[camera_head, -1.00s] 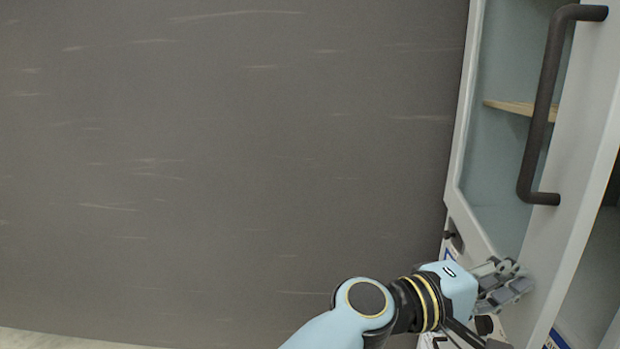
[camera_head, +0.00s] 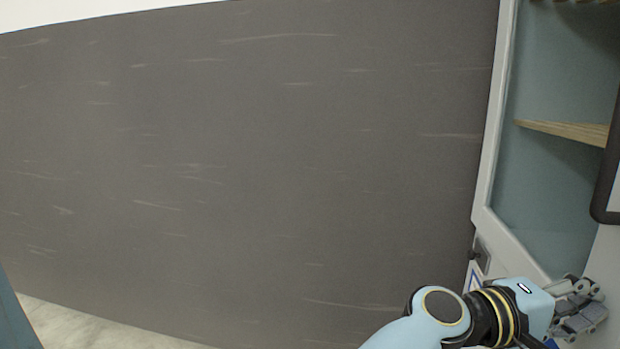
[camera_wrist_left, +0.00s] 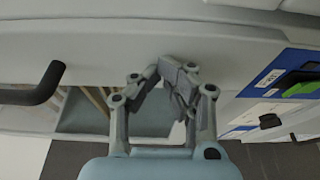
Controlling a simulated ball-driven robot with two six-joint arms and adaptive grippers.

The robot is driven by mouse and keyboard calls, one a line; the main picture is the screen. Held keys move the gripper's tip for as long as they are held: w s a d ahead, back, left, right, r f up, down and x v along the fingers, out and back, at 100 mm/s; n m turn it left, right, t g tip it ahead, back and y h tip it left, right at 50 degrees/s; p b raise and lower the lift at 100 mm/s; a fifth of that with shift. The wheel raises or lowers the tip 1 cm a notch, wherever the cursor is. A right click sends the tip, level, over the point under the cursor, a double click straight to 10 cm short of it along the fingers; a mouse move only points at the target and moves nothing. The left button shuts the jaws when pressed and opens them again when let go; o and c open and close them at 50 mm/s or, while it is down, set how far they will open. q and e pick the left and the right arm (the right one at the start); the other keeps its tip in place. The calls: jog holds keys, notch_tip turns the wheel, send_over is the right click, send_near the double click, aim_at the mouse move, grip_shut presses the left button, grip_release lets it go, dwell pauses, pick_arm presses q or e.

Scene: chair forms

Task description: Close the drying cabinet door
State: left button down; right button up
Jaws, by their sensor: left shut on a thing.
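The drying cabinet door (camera_head: 604,255) is a pale panel at the right edge of the head view, cut off by the frame. Its dark bar handle (camera_head: 605,185) is partly visible there. In the left wrist view the door (camera_wrist_left: 100,45) spans the top, with the handle (camera_wrist_left: 40,92) at the left. My left gripper (camera_head: 580,306) is low on the door, below the handle and apart from it. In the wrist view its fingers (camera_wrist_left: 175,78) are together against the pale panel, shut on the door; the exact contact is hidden. My right gripper is not in view.
The pale cabinet frame (camera_head: 492,140) surrounds a bluish interior with a wooden shelf (camera_head: 568,131). A dark grey wall (camera_head: 250,170) fills most of the head view, with light floor (camera_head: 95,325) at lower left. A blue label panel (camera_wrist_left: 290,70) is right in the wrist view.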

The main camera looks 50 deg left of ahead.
pick_arm(q)
jog(key=v, duration=1.2)
jog(key=s+a+f+m+g+y, duration=0.1)
jog(key=s+a+f+g+y, duration=0.3)
jog(key=f, duration=0.9)
jog(key=s+a+f+m+g, duration=0.1)
jog(key=s+f, duration=0.5)
jog(key=f, duration=0.7)
jog(key=s+a+f+m+g+y, duration=0.1)
jog(key=s+a+f+g+y, duration=0.3)
jog(key=f, duration=0.8)
jog(key=s+a+f+m+g, duration=0.2)
jog(key=s+f, duration=0.3)
jog(key=s, duration=0.5)
jog(key=s+a+f+m+g+y, duration=0.1)
jog(key=s+f+m, duration=0.3)
jog(key=s, duration=0.6)
jog(key=s+a+f+m+g+y, duration=0.1)
jog(key=s+a+f+m+g, duration=0.1)
jog(key=s+f, duration=0.4)
jog(key=s+a+m, duration=0.1)
jog(key=s+a, duration=0.1)
jog(key=s, duration=0.3)
jog(key=shift+f+g, duration=0.35)
jog(key=shift+g, duration=0.05)
